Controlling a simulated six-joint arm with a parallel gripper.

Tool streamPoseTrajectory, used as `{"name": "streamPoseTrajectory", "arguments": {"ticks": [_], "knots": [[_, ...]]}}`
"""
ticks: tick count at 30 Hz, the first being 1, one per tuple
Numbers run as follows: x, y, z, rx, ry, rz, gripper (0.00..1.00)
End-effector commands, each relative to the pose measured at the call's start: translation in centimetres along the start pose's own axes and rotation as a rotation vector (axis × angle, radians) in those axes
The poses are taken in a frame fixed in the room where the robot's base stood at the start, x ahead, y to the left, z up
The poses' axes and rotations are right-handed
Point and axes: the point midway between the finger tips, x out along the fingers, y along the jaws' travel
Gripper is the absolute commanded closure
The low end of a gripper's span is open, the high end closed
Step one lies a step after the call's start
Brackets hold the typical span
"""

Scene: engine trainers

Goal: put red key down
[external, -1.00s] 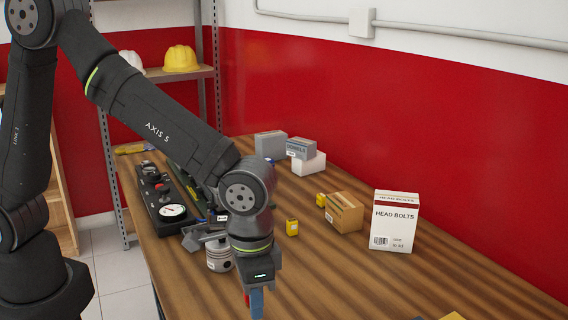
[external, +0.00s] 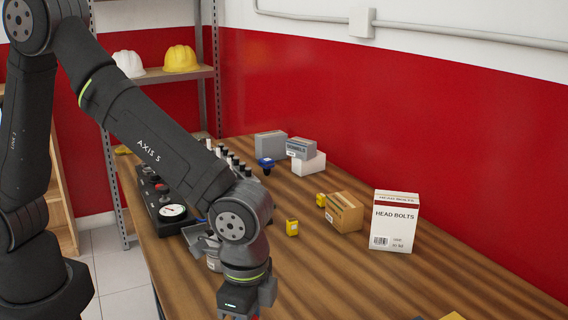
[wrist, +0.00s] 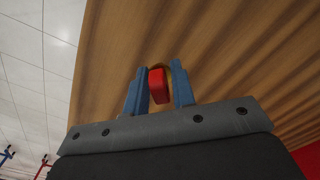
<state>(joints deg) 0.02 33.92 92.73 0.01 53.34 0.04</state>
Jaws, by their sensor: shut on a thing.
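The red key (wrist: 158,86) shows in the wrist view between the two blue fingers of my gripper (wrist: 158,88), which is shut on it. The wooden bench top (wrist: 200,40) lies beyond the key; I cannot tell whether the key touches it. In the external view my gripper (external: 240,316) is at the bottom edge, over the near part of the bench, with its fingertips cut off by the frame. The key cannot be made out clearly in that view.
A head bolts box (external: 395,222), a cardboard box (external: 343,212) and small yellow boxes (external: 292,228) stand to the right. The bench's front right is mostly clear.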

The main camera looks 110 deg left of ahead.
Motion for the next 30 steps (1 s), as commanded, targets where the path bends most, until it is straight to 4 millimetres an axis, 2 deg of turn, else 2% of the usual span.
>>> {"name": "streamPoseTrajectory", "arguments": {"ticks": [8, 11, 14, 21, 24, 27, 30], "knots": [[-0.1, -0.1, -0.1, -0.006, 0.001, 0.0, 0.98], [-0.6, -1.2, -0.5, -0.059, 0.003, 0.0, 0.98], [-1.9, -3.7, -1.2, -0.184, 0.005, 0.0, 0.98], [-5.9, -11.4, -2.3, -0.578, 0.004, 0.0, 0.98], [-7.0, -13.6, -2.3, -0.693, 0.003, 0.0, 0.98], [-7.7, -15.0, -2.2, -0.764, 0.001, 0.0, 0.98], [-7.4, -16.4, -2.3, -0.791, -0.001, 0.0, 0.98]]}}
